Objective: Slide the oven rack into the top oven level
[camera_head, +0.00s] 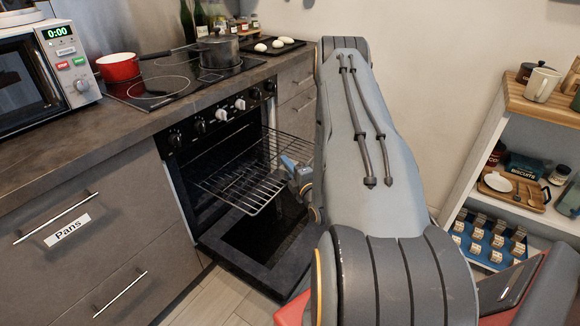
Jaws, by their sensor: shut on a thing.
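The oven (181,160) stands under the hob with its door (262,262) folded down and open. The wire oven rack (237,186) sticks out of the oven cavity, above the open door. Its far part reaches toward the inside of the oven. I cannot tell whether it rests on a level. My gripper (290,165) is at the rack's right edge and is shut on it. My arm fills the middle of the picture and hides part of the rack's right side and of the oven's right side.
A drawer unit with a Pans label (67,230) is left of the oven. A microwave (45,75), a red pot (118,67) and a grey pot (218,50) stand above. An open shelf unit (487,150) with kitchen goods is at the right.

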